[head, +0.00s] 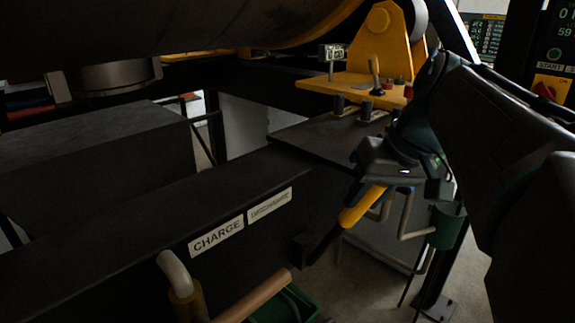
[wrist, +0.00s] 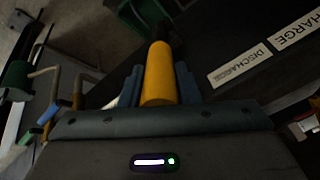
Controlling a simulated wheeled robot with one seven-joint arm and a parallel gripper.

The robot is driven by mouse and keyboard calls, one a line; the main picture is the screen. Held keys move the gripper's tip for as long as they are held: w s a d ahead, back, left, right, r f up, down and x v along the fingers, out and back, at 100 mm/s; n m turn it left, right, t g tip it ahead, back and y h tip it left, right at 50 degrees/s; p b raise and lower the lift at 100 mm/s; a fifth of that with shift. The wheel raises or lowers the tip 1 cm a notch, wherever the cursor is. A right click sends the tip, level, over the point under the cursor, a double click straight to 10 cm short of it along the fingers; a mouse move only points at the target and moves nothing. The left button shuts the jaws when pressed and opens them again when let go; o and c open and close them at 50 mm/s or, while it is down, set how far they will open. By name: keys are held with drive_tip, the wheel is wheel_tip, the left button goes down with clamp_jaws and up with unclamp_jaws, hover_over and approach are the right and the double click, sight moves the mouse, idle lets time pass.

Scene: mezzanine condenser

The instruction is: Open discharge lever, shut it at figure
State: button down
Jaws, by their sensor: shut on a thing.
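The discharge lever is a bar with a yellow grip (head: 362,206), slanting down left to a dark pivot on the front of the dark bench. My gripper (head: 378,186) is shut on the upper end of this yellow grip. In the wrist view the yellow grip (wrist: 159,75) stands between the two blue-grey fingers of my gripper (wrist: 158,85). The discharge label (head: 270,204) is on the bench front, left of the lever, and shows in the wrist view (wrist: 239,65). The figure to shut it at cannot be made out; a small counter-like box (head: 331,53) stands on the yellow bracket.
The CHARGE label (head: 216,237) is left of the discharge label, above a tan handle (head: 255,296) and a pale bent pipe (head: 173,272). A large dark drum (head: 160,25) hangs overhead.

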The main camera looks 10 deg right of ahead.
drive_tip(key=c, duration=1.1)
unclamp_jaws()
drive_tip(key=p+v, duration=0.1)
drive_tip(key=v, duration=1.3)
drive_tip(key=shift+p, duration=0.3)
drive_tip(key=shift+w+f, duration=0.1)
